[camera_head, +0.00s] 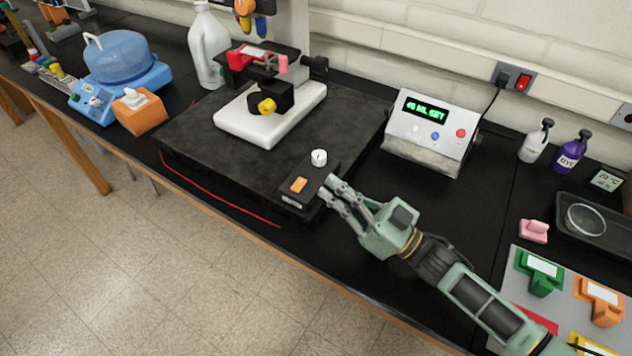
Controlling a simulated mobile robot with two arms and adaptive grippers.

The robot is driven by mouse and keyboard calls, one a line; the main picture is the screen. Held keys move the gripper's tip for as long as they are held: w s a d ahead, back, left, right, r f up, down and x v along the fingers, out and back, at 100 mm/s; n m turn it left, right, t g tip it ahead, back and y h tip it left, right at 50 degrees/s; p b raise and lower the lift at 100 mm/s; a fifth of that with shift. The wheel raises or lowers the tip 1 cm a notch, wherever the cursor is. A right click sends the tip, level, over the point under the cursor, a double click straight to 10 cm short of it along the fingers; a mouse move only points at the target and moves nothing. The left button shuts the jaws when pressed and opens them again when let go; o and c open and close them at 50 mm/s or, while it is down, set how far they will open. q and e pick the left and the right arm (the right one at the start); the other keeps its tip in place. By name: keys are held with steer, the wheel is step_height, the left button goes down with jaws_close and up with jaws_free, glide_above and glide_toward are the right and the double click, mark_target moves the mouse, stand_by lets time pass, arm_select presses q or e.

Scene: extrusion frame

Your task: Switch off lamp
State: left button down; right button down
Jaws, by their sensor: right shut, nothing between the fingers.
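A small black control box (308,186) sits at the front right corner of a dark slab. I cannot tell whether the switch is on or off. My right gripper (329,188) is shut and empty, with its fingertips at the right side of the box, close to it. I cannot tell whether they touch it. No clearly lit lamp shows. My left gripper is not in view.
The dark slab (200,125) carries a white-based device (270,115). A grey console (432,130) with a green display stands behind my right arm. A red wall switch (523,82) is at the back. Bottles, a tray and coloured holders crowd the right; the bench front edge is clear.

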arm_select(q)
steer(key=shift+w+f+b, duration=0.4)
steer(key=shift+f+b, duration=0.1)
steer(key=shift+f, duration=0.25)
arm_select(e)
steer(key=v, duration=0.3)
steer(key=shift+s+d, duration=0.15)
steer(key=shift+d, duration=0.2)
steer(key=shift+f, duration=0.1)
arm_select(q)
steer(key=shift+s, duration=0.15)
